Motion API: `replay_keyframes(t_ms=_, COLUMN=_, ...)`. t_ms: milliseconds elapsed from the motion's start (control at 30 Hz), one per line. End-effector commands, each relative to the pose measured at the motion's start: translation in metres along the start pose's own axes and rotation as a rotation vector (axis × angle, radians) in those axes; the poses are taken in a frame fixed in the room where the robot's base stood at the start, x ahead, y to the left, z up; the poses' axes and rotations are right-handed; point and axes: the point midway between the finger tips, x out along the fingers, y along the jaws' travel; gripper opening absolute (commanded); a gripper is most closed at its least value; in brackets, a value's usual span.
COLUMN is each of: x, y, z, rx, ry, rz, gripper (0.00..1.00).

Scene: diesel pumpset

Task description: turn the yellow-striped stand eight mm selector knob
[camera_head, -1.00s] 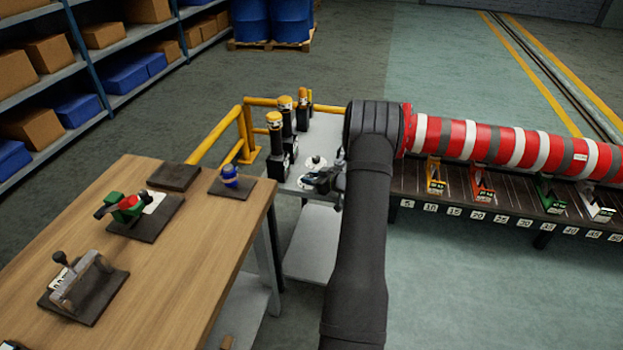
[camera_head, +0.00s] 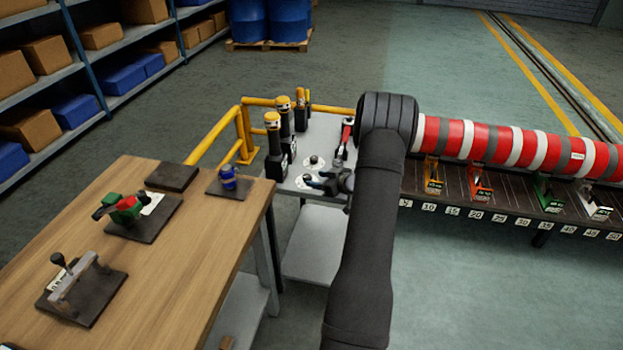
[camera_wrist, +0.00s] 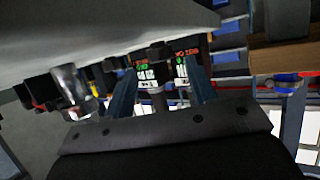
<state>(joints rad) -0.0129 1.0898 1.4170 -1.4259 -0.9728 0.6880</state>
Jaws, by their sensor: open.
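Several black stands with yellow caps and pale bands stand on the grey side table: a left one (camera_head: 274,145), a middle one (camera_head: 285,125) and a far one (camera_head: 301,112). I cannot read which one is marked eight mm. A small dark knob on a white dial (camera_head: 314,161) lies near them. My gripper (camera_head: 322,183) is open and low over the table, partly covering a second white dial. In the wrist view the two dark fingers are apart (camera_wrist: 162,88), with black labelled boxes (camera_wrist: 188,68) beyond them. I see no contact.
A red-handled part (camera_head: 347,130) stands close beside my arm. Yellow railing (camera_head: 240,130) runs behind the table. The wooden bench (camera_head: 200,235) at left carries several fixtures. A red, white and grey striped cylinder (camera_head: 490,143) lies above a dark rack at right.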

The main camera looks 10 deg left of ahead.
Motion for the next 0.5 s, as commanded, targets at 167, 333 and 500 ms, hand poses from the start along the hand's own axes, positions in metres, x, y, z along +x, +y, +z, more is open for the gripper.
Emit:
replay_keyframes(t_ms=167, x=-0.048, y=0.001, z=-0.001, rx=0.000, ry=0.001, rz=0.004, gripper=0.52)
replay_keyframes(t_ms=333, x=-0.087, y=0.001, z=-0.001, rx=0.000, ry=0.001, rz=0.004, gripper=0.52)
replay_keyframes(t_ms=500, x=-0.115, y=0.001, z=-0.001, rx=-0.001, ry=0.002, rz=0.002, gripper=0.52)
